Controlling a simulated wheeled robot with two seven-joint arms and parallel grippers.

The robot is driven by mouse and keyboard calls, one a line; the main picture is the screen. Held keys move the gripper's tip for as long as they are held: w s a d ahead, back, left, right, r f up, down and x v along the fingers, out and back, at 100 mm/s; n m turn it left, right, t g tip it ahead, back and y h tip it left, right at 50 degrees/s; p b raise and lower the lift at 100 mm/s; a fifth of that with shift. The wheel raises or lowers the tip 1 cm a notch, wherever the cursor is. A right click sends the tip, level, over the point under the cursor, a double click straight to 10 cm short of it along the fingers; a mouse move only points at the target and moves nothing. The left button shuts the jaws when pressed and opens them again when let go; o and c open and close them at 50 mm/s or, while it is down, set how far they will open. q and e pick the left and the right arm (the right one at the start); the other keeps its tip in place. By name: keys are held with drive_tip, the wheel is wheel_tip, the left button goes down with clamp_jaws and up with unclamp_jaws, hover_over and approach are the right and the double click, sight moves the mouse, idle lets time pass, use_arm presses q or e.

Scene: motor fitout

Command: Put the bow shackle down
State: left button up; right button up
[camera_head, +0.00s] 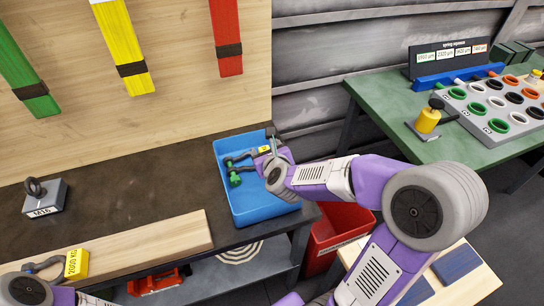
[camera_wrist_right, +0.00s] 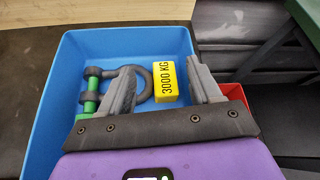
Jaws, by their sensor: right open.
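The bow shackle (camera_wrist_right: 144,84), dark grey with a green pin (camera_wrist_right: 90,97) and a yellow "3000 KG" tag (camera_wrist_right: 165,83), lies in the blue tray (camera_wrist_right: 66,75). In the head view the shackle (camera_head: 238,160) shows near the tray's left side, partly hidden by my wrist. My right gripper (camera_wrist_right: 163,84) is open over the tray, its two fingers apart on either side of the tag. The left finger overlaps part of the shackle's bow; I cannot tell whether they touch. In the head view my right gripper (camera_head: 271,145) is partly hidden. Only part of my left arm shows at bottom left.
A grey "M16" block (camera_head: 45,198) stands on the dark bench (camera_head: 110,185). A red bin (camera_head: 335,225) is below the tray. A green table (camera_head: 385,100) stands at right.

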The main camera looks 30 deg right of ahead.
drive_tip(key=b+v, duration=0.2)
drive_tip(key=v, duration=0.7)
drive_tip(key=shift+s, duration=0.35)
drive_tip(key=shift+a+r, duration=0.15)
drive_tip(key=shift+r, duration=0.05)
